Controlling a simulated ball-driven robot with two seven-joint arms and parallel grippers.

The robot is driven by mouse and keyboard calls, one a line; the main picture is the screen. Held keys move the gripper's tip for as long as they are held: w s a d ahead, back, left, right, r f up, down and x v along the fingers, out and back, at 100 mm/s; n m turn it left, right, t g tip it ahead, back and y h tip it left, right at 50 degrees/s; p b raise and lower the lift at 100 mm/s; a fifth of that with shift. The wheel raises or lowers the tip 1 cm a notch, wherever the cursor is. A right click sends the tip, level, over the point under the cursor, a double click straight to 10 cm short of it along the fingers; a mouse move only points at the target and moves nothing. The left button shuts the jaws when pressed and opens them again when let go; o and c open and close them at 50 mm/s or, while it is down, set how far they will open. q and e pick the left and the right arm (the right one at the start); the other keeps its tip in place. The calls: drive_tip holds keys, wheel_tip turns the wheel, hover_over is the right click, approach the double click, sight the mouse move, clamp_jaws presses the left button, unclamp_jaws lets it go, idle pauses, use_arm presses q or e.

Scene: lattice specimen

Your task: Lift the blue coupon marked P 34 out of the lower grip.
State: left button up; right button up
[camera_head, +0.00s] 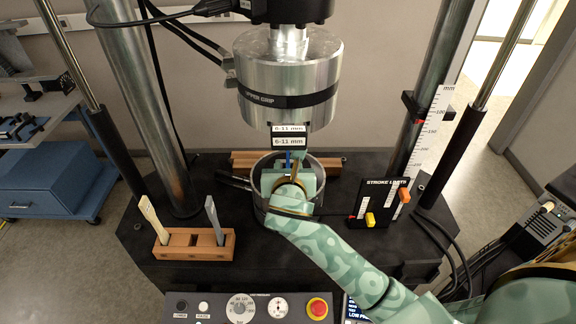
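A small strip of blue (288,159), likely the coupon, shows upright just below the upper grip (288,85). Its lower part and any marking on it are hidden. The lower grip (258,178) is a silver cylinder at the middle of the black base, largely covered by my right gripper. My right gripper (290,162) is pale green and reaches over the lower grip from the front right, with its fingertips beside the blue strip. I cannot tell whether the fingers touch or close on it. My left gripper is not in view.
A wooden rack (195,246) at front left holds a cream strip and a grey strip. A black panel marked stroke limits (372,204) and a white millimetre scale (426,130) stand at right. A control panel with a red button (317,308) lies in front. Steel columns flank the grips.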

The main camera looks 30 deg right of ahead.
sight(288, 160)
drive_tip(key=x, duration=0.6)
drive_tip(key=shift+s+b, duration=0.1)
drive_tip(key=shift+b, duration=0.2)
clamp_jaws()
